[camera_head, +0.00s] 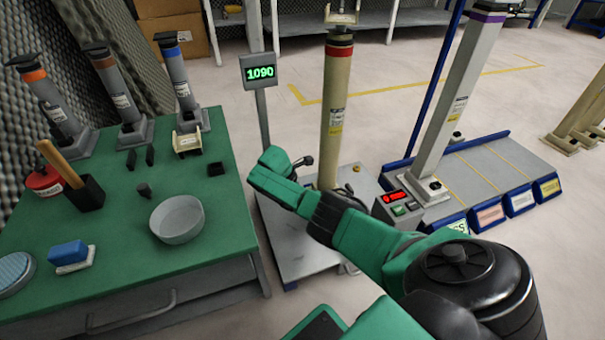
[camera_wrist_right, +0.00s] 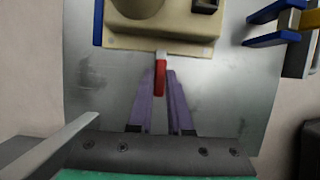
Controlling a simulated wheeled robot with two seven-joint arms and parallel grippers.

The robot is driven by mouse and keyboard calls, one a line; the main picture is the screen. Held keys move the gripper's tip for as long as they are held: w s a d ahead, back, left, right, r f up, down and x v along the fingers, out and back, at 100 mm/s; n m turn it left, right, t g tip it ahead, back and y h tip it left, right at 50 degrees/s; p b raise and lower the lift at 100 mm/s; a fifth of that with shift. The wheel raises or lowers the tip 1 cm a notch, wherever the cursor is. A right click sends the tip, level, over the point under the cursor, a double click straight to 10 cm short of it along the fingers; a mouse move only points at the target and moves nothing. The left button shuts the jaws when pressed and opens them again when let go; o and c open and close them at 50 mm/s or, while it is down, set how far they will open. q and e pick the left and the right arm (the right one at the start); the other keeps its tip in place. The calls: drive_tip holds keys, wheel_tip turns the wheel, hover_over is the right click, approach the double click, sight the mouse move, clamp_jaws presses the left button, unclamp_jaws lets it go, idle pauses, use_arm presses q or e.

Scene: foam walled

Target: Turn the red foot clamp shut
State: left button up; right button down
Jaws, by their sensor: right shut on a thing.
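The red foot clamp (camera_wrist_right: 160,80) is a small red lever at the near edge of a beige foot (camera_wrist_right: 170,40) in the right wrist view. It points down in the picture, toward my wrist. My right gripper (camera_wrist_right: 161,75) has its two purple fingers on either side of the lever and is shut on it. In the head view the beige column (camera_head: 334,110) with a red band stands upright on a grey metal plate (camera_head: 300,255). My left gripper is not in view.
A green table (camera_head: 120,235) at left holds short posts, a bowl (camera_head: 177,219) and small items. A display reading 1090 (camera_head: 261,73) stands behind the plate. A control box (camera_head: 400,208) and a blue-edged platform (camera_head: 500,170) with a grey column are at right. Open floor lies beyond.

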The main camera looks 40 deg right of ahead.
idle(0.3)
drive_tip(key=shift+f, duration=0.1)
drive_tip(key=c, duration=0.8)
unclamp_jaws()
drive_tip(key=shift+c, duration=0.2)
